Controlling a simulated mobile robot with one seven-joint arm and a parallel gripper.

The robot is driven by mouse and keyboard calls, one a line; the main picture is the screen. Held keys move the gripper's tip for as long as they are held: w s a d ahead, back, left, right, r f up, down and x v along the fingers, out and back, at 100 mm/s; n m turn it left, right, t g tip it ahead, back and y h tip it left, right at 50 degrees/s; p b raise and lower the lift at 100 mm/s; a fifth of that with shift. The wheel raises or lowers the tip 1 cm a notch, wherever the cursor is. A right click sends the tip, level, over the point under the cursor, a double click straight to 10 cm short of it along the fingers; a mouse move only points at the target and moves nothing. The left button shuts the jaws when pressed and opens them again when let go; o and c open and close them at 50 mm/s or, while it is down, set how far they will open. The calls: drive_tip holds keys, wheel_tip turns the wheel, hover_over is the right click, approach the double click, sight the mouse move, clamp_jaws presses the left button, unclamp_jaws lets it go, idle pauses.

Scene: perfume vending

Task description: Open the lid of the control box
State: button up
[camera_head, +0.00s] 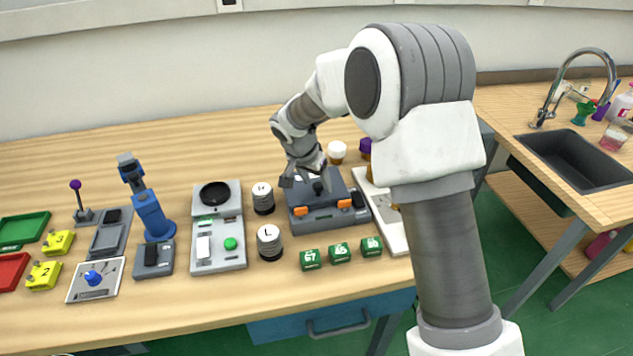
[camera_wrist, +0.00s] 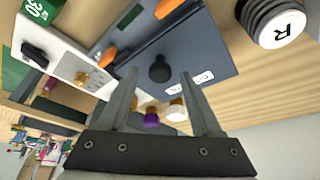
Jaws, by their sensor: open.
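The control box (camera_head: 322,218) is a dark grey box on the wooden table in front of my arm. Its lid lies shut, with a black knob (camera_wrist: 159,69) standing on it and two orange latches (camera_wrist: 109,58) along the front edge. The lid's grey surface (camera_wrist: 205,50) fills the upper middle of the wrist view. My gripper (camera_head: 301,181) is above the lid, pointing down at it. In the wrist view its two fingers are apart, with the knob appearing between their tips. I cannot tell how far the tips are from the knob.
Black-and-white cylinders (camera_head: 269,242) stand left of the box, and one marked R (camera_wrist: 275,22) shows in the wrist view. Green numbered cubes (camera_head: 340,252) lie in front. A white panel (camera_head: 391,222) is close on the right. A grey switch panel (camera_head: 219,258) stands further left.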

drive_tip(key=shift+w+f, duration=0.1)
drive_tip(key=shift+f, duration=0.2)
clamp_jaws()
idle(1.3)
